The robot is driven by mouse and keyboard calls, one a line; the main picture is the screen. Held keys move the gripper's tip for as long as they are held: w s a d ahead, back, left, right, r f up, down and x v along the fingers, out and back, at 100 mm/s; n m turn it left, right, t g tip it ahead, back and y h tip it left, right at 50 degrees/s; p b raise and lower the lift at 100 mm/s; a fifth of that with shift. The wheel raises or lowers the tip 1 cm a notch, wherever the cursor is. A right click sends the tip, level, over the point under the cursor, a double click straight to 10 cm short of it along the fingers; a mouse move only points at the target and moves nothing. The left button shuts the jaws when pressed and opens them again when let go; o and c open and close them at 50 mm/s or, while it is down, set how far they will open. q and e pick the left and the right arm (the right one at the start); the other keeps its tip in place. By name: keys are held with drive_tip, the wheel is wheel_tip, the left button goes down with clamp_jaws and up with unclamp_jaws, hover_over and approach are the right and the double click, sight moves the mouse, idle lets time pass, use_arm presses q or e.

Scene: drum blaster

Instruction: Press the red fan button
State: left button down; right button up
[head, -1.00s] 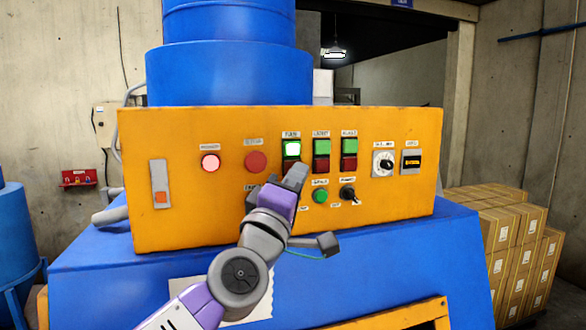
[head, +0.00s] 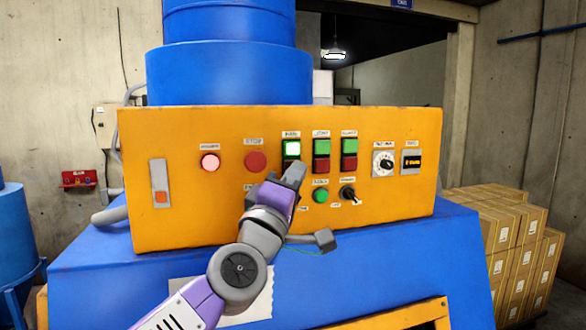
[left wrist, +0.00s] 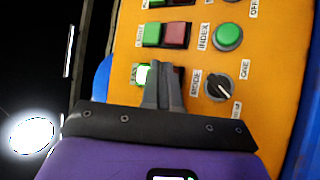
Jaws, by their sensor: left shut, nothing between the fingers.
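The fan switch is a pair of buttons on the orange control panel (head: 230,215). Its upper green fan button (head: 292,147) is lit bright. It also shows in the left wrist view, left of my fingers (left wrist: 142,75). The red fan button (head: 290,161) is directly below the green one and partly hidden by my gripper. My left gripper (head: 293,173) is shut and empty, its fingertips at the lower part of the fan switch. In the left wrist view the shut fingers (left wrist: 161,80) cover most of the red button. I cannot tell whether they touch it. My right gripper is not in view.
Close by are the light buttons (head: 321,155), the green index button (head: 320,196) and the black mode knob (head: 348,193). A red stop button (head: 255,162) and a lit pink-red lamp (head: 210,162) are to the left. Stacked boxes (head: 510,225) stand right of the blue machine.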

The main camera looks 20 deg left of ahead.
use_arm(q)
drive_tip(key=shift+w+a, duration=0.25)
drive_tip(key=shift+w, duration=0.15)
idle(0.3)
drive_tip(key=shift+s, duration=0.1)
drive_tip(key=shift+s+d, duration=0.5)
drive_tip(key=shift+s, duration=0.15)
drive_tip(key=s+d+p, duration=0.1)
drive_tip(key=s, duration=0.1)
drive_tip(key=s+d, duration=0.1)
drive_tip(key=s, duration=0.1)
drive_tip(key=shift+d+p, duration=0.4)
idle(0.7)
